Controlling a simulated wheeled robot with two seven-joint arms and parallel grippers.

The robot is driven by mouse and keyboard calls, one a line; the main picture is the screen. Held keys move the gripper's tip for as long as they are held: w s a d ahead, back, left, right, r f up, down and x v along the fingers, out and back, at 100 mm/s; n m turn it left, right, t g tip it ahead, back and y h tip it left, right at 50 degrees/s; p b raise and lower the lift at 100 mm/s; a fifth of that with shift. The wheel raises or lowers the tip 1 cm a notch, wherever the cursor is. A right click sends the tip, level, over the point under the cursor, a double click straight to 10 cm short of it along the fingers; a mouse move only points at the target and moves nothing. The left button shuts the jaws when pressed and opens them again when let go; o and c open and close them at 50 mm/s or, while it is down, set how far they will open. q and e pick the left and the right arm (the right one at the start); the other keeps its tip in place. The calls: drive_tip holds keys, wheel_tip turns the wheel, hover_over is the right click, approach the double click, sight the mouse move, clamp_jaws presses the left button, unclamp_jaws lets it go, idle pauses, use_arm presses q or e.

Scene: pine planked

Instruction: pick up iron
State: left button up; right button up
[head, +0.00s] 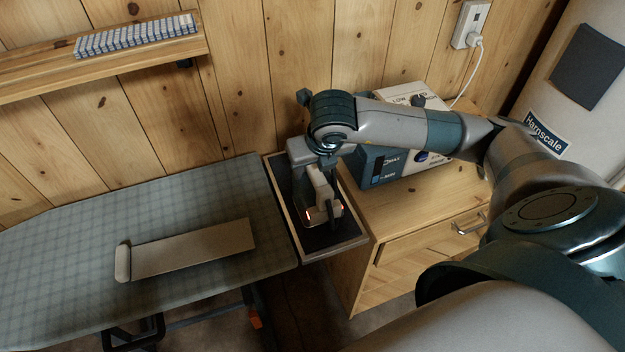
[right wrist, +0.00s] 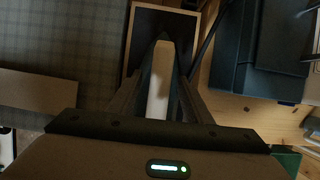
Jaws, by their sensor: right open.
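The iron (head: 324,211) stands on the dark rest tray (head: 345,242) at the right end of the ironing board. Much of it is hidden by my right gripper in the head view. In the right wrist view its pale handle (right wrist: 160,78) lies between my two fingers, with a dark body behind it. My right gripper (head: 319,192) is right above the iron, pointing down and open, with a finger on either side of the handle. I cannot tell whether either finger touches it. My left gripper is not in view.
The checked ironing board (head: 70,235) holds a flat tan piece (head: 195,248) with a pale rounded end. A blue-and-white box (head: 400,165) stands on the wooden cabinet (head: 400,222), close to my right arm. A shelf (head: 110,62) and an outlet (head: 470,25) are on the plank wall.

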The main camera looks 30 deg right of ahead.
drive_tip(key=shift+f, duration=0.15)
idle(0.3)
clamp_jaws()
idle(1.5)
